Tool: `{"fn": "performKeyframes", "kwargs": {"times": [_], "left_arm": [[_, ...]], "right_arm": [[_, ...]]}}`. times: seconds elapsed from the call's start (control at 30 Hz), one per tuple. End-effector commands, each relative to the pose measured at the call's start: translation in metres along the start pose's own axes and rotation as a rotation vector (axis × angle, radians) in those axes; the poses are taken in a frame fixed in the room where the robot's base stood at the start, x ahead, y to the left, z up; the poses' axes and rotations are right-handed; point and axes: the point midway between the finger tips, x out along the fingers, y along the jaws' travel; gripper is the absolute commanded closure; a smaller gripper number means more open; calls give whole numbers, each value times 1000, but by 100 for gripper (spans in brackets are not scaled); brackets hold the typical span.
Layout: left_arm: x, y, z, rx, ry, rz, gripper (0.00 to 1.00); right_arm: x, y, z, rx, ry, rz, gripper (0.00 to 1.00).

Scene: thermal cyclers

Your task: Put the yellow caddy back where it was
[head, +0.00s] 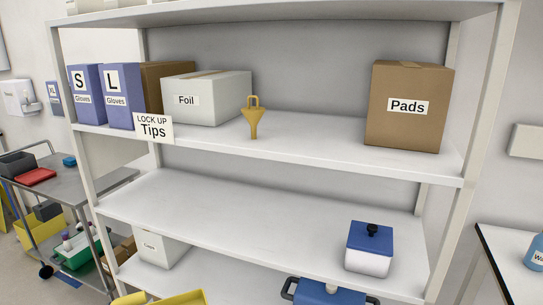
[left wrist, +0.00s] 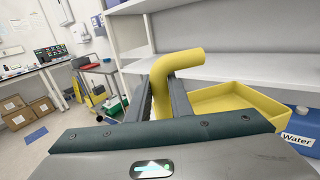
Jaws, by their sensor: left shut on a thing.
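The yellow caddy shows in the left wrist view as a shallow open tray (left wrist: 240,97) with a thick bent yellow handle (left wrist: 177,62). My left gripper (left wrist: 163,92) is shut on this handle, with one dark finger on each side of it. In the head view only the yellow upper edge of the caddy (head: 182,298) shows, at the bottom of the picture in front of the shelves. The rest of it is cut off there, and my left gripper is not visible in that view. My right gripper is in neither view.
The middle shelf (head: 250,205) is bare except for a blue-lidded white box (head: 369,250) at its right. The upper shelf holds glove boxes, a Foil box (head: 205,98), a yellow funnel-like item (head: 253,120) and a Pads box (head: 408,107). A cart (head: 75,180) stands at left.

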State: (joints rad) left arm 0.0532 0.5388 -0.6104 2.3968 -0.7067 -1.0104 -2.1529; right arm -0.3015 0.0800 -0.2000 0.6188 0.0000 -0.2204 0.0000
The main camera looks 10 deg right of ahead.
Motion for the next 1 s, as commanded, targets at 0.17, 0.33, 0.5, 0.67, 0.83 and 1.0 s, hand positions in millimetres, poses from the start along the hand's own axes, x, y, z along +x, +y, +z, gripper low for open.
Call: {"fn": "performKeyframes", "kwargs": {"times": [0.17, 0.33, 0.5, 0.67, 0.83, 1.0], "left_arm": [[0, 0, 1, 0, -2, 0, 100], [0, 0, 1, 0, -2, 0, 100], [0, 0, 2, 0, -2, 0, 100], [8, -1, 8, 0, -6, -5, 100], [30, -5, 26, 2, -9, -22, 100], [64, -10, 59, 3, -11, -52, 100]], "right_arm": [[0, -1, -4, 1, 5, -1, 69], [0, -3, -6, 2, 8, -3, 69], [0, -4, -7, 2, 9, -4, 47], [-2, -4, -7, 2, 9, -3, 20], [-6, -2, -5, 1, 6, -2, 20], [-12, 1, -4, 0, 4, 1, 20]]}}
